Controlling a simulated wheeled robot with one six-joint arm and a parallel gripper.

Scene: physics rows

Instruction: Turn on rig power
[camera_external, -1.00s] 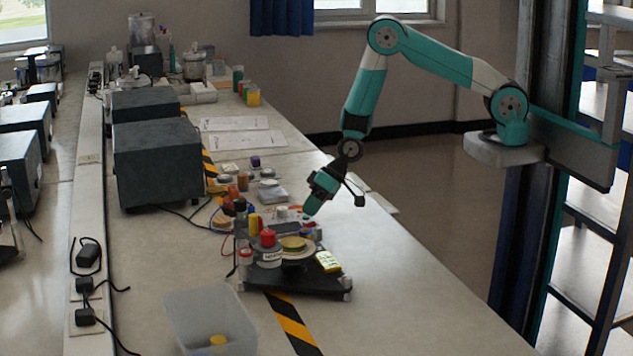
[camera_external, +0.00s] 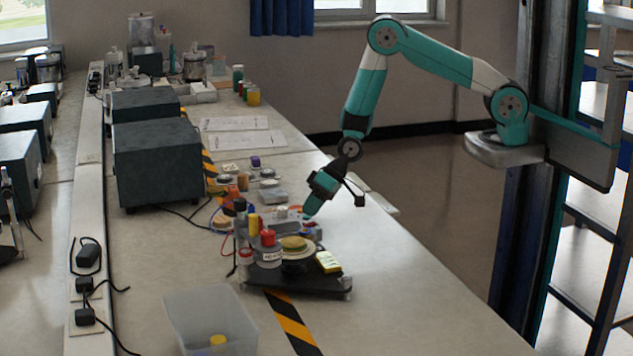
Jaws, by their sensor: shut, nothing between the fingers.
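The rig (camera_external: 310,284) is a dark base plate on small feet on the bench. My gripper (camera_external: 308,213) is shut and empty, pointing down and left at the rear right side of the rig. Its tip is close to small red and blue parts (camera_external: 309,226). I cannot tell whether it touches them. The power switch cannot be made out at this size.
A clear bin (camera_external: 178,318) with a yellow piece stands in front of the rig. Dark boxes (camera_external: 157,165) stand at the left, with cables on the bench. Papers (camera_external: 240,143) lie behind. The bench at the right front (camera_external: 410,290) is clear.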

